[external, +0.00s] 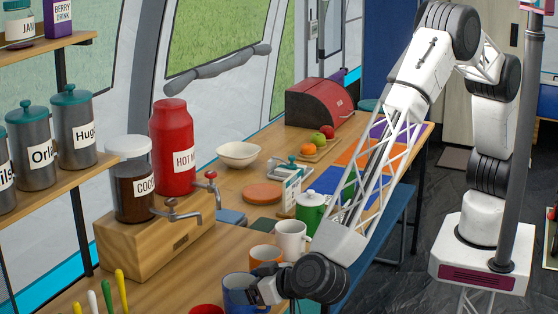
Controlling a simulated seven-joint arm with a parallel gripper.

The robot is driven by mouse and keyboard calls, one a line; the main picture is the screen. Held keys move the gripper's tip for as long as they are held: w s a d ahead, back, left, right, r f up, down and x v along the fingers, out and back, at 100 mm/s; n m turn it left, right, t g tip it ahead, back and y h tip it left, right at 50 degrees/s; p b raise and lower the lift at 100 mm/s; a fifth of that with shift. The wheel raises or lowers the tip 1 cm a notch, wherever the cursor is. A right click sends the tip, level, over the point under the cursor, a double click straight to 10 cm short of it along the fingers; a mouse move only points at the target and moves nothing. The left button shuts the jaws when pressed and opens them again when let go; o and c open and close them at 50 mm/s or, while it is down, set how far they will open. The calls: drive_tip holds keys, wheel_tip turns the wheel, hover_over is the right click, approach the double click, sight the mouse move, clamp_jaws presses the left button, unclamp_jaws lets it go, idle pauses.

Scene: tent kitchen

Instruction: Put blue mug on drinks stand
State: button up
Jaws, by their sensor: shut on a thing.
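The blue mug (236,297) is at the bottom of the external view, in front of the wooden drinks stand. My gripper (258,292) comes in from the right and is shut on the mug's right side. The fingertips are small and partly hidden, and I cannot tell whether the mug touches the table. The wooden drinks stand (150,247) carries a cocoa jar (134,190) and a red hot milk canister (173,150), each with a red-handled or metal tap at the front.
An orange mug (266,256), a white mug (290,240) and a green lidded pot (311,212) stand close behind my gripper. A red mug (206,310) is at the bottom edge. Colored sticks (107,296) stand front left. Shelves with canisters (74,130) overhang the left.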

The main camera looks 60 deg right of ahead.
drive_tip(key=shift+f, duration=0.1)
drive_tip(key=o, duration=0.8)
drive_tip(key=shift+s, duration=0.1)
drive_tip(key=v, duration=1.2)
drive_tip(key=shift+d, duration=0.1)
idle(0.4)
